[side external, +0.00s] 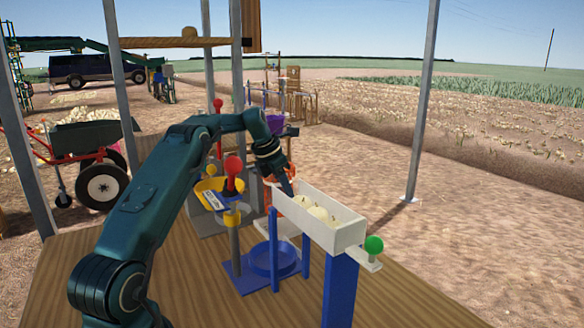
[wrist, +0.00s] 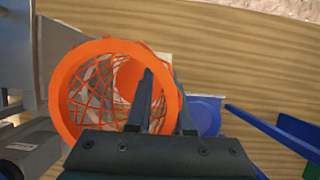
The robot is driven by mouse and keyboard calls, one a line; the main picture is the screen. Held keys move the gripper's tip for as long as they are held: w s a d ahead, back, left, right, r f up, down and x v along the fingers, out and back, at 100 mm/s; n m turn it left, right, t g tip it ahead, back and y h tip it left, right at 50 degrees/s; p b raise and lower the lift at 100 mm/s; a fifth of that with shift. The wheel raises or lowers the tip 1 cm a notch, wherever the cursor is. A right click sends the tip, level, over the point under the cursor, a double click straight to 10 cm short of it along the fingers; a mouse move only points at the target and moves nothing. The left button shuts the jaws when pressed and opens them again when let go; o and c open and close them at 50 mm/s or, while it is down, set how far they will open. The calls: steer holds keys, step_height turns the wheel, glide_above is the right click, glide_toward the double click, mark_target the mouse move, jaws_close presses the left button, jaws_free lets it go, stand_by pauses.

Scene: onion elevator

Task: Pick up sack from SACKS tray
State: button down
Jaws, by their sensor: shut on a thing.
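The sack (wrist: 75,105) is an orange mesh net with a solid round orange rim, its opening facing the camera in the wrist view. My gripper (wrist: 163,82) is shut on the right side of this rim, one dark finger inside the opening and the other outside. In the side external view my gripper (side external: 287,186) points down at the left end of a white trough, and only a little orange of the sack (side external: 268,181) shows beside it. I cannot make out a tray marked SACKS.
The white trough (side external: 345,237) holds pale onions and stands on a blue post. A green knob (side external: 374,244) is at its right end. A blue round dish (side external: 272,262) sits below on the wooden table (side external: 200,290). A red-knobbed lever (side external: 233,167) and yellow funnel stand left.

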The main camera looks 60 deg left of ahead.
steer(key=shift+r, duration=2.1)
